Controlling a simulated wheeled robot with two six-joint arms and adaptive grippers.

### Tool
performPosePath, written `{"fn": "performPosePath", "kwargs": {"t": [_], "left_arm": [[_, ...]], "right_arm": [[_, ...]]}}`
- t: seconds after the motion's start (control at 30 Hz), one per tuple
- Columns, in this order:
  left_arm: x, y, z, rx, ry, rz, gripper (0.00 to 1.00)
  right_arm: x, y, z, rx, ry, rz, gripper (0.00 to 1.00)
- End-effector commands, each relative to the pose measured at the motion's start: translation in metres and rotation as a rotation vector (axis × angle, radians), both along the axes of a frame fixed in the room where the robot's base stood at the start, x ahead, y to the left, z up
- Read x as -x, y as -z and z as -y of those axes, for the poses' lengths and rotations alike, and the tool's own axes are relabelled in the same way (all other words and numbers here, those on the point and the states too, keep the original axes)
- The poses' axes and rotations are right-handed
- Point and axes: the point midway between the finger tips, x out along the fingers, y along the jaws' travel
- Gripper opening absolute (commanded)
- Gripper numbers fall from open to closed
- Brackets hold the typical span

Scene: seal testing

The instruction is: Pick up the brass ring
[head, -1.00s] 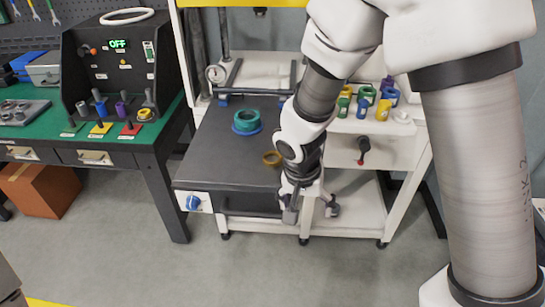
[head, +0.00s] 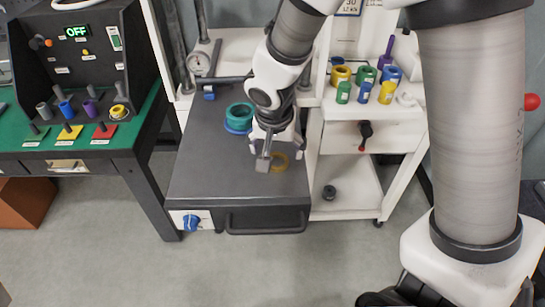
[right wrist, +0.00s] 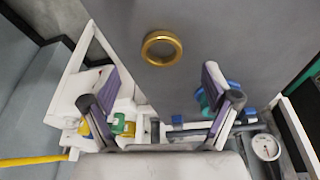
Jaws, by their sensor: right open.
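The brass ring (head: 279,162) lies flat on the dark grey top of the bench, partly hidden by my right gripper in the head view. In the right wrist view the ring (right wrist: 162,62) shows whole, ahead of the fingertips and roughly midway between them. My right gripper (head: 278,150) is open and empty, pointing down over the bench top close to the ring. Its two spread fingers also show in the right wrist view (right wrist: 159,82), apart from the ring. My left gripper is not in view.
A teal ring (head: 240,110) on a blue ring (head: 237,128) lies left of my gripper. Several coloured rings and cylinders stand on the white cart (head: 340,135) at right. A pressure gauge (head: 200,64) stands behind. The bench top's front left is clear.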

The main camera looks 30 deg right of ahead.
Motion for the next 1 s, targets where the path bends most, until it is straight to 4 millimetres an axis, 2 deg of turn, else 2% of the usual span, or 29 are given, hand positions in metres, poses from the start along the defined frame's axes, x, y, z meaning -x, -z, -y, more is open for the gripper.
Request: {"fn": "performPosePath", "kwargs": {"t": [0.27,0.53,0.67,0.7,0.73,1.0], "left_arm": [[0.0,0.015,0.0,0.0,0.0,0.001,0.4],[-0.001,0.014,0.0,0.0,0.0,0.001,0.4],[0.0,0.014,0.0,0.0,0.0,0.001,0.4],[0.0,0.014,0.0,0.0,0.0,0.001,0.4],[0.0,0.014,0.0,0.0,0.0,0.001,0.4],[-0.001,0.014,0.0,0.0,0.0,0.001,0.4]], "right_arm": [[-0.013,0.046,0.01,0.0,-0.001,-0.001,0.87],[-0.015,0.048,0.012,0.001,0.0,0.001,0.87],[-0.015,0.048,0.011,0.001,0.0,0.001,0.41],[-0.015,0.048,0.011,0.001,0.0,0.001,0.27],[-0.015,0.048,0.011,0.0,0.0,0.0,0.17],[-0.015,0.048,0.011,-0.001,0.0,-0.001,0.17]]}}
